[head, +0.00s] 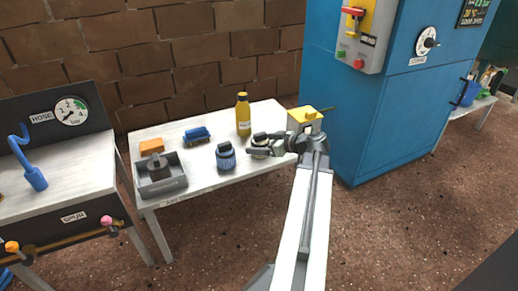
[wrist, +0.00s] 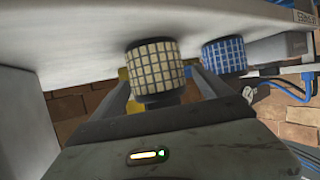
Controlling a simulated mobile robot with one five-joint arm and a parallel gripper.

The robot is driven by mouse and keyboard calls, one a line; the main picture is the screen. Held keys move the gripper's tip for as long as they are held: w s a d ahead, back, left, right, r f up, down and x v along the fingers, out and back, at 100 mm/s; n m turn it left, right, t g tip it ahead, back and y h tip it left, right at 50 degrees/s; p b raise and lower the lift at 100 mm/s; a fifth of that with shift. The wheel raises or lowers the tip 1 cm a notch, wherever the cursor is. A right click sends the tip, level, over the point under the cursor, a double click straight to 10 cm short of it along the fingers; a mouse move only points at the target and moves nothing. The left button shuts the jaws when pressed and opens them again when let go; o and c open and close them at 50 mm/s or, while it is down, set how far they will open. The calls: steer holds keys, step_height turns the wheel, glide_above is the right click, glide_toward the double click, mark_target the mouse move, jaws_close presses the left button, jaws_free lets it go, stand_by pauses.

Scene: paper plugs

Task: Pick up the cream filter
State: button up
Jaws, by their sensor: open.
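The cream filter (head: 260,142) is a short cylinder with a cream grid-patterned side and dark ends. It stands near the front right part of the white table (head: 200,178). My gripper (head: 263,145) is open at the filter, coming from the right, and partly hides it in the head view. In the wrist view, which appears upside down, the cream filter (wrist: 154,68) lies between the lines of the two spread fingers (wrist: 163,88). I cannot tell whether either finger touches it.
A similar blue filter (head: 226,157) stands close to the left, and also shows in the wrist view (wrist: 224,55). A yellow bottle (head: 243,115) stands behind. A grey tray (head: 172,190), an orange block (head: 151,147) and a blue object (head: 196,137) are farther left. A blue cabinet (head: 390,125) stands right.

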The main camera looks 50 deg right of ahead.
mark_target(254, 143)
steer(key=b+x, duration=0.1)
steer(key=x, duration=0.2)
steer(key=shift+w+f, duration=0.15)
steer(key=shift+w, duration=0.2)
steer(key=c, duration=1.5)
steer(key=shift+r, duration=0.2)
